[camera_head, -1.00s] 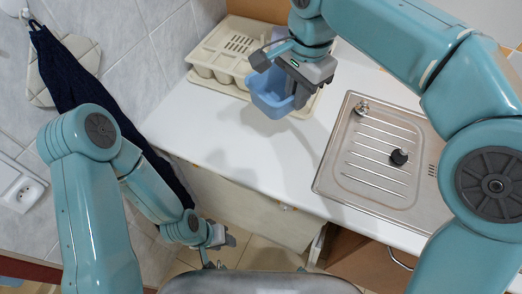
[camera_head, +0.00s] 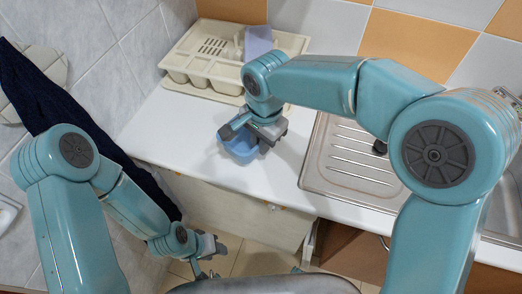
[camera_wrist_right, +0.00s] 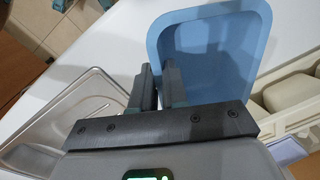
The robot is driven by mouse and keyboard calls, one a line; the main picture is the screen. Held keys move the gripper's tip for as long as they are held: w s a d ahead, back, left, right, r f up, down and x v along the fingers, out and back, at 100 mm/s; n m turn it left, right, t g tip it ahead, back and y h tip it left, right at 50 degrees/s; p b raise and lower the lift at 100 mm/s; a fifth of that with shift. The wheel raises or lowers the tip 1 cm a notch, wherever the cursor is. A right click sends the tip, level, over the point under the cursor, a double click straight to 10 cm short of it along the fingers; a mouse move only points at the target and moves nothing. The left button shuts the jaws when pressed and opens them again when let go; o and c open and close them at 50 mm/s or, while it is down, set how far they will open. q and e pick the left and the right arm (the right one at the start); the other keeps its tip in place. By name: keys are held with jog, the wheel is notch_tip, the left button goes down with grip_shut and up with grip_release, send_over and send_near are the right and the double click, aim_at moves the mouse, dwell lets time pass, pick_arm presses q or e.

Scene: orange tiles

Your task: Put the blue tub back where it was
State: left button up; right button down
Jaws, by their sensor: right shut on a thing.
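The blue tub (camera_head: 240,150) is over the white counter near its front edge, in front of the cream dish rack. My right gripper (camera_head: 262,132) is shut on the tub's wall. In the right wrist view the tub (camera_wrist_right: 222,55) is beyond the fingers (camera_wrist_right: 160,85), its open inside facing the camera. I cannot tell whether the tub touches the counter. My left gripper (camera_head: 208,252) hangs low in front of the counter, away from the tub; its jaws are too small to judge.
The cream dish rack (camera_head: 192,78) stands at the back left of the counter (camera_head: 160,125), with a blue-violet item (camera_head: 258,40) at its back. The steel sink (camera_head: 340,165) lies to the right. A dark towel (camera_head: 60,95) hangs on the left wall.

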aim_at(240, 147)
notch_tip(240, 147, down, 4)
jog(key=shift+f, duration=0.2)
jog(key=shift+s+a, duration=0.1)
jog(key=shift+f, duration=0.15)
jog(key=c, duration=1.1)
grip_release()
jog(key=shift+c, duration=0.2)
